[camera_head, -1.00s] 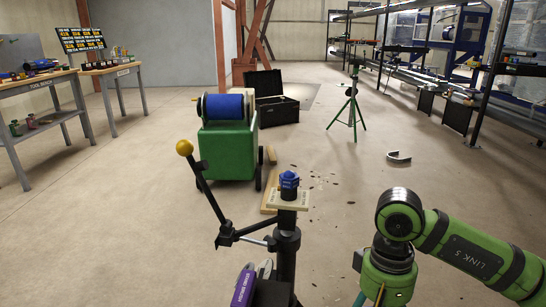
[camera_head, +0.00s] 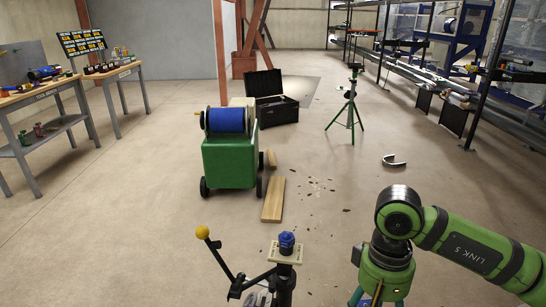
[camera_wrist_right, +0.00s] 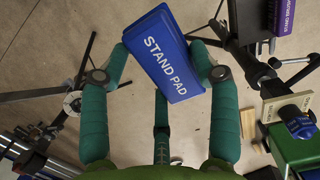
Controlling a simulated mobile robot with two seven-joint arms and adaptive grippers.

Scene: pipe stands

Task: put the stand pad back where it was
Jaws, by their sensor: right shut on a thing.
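The stand pad (camera_wrist_right: 166,62) is a blue block with white lettering, held between the green fingers of my right gripper (camera_wrist_right: 163,60) in the right wrist view. Its lettered face is towards the camera and it sits tilted. In the head view my right gripper (camera_head: 372,294) is at the bottom edge; its fingertips and the pad are out of frame. A dark pipe stand (camera_head: 284,284) is left of it, with a cream plate (camera_head: 284,257) and a blue knob-like piece (camera_head: 287,241) on top. My left gripper is not in view.
A yellow-balled lever (camera_head: 203,232) sticks up left of the stand. A purple block marked stand brush (camera_wrist_right: 284,14) is near the pad. Beyond are a green cart (camera_head: 229,162), planks (camera_head: 273,199) and a green tripod (camera_head: 350,108).

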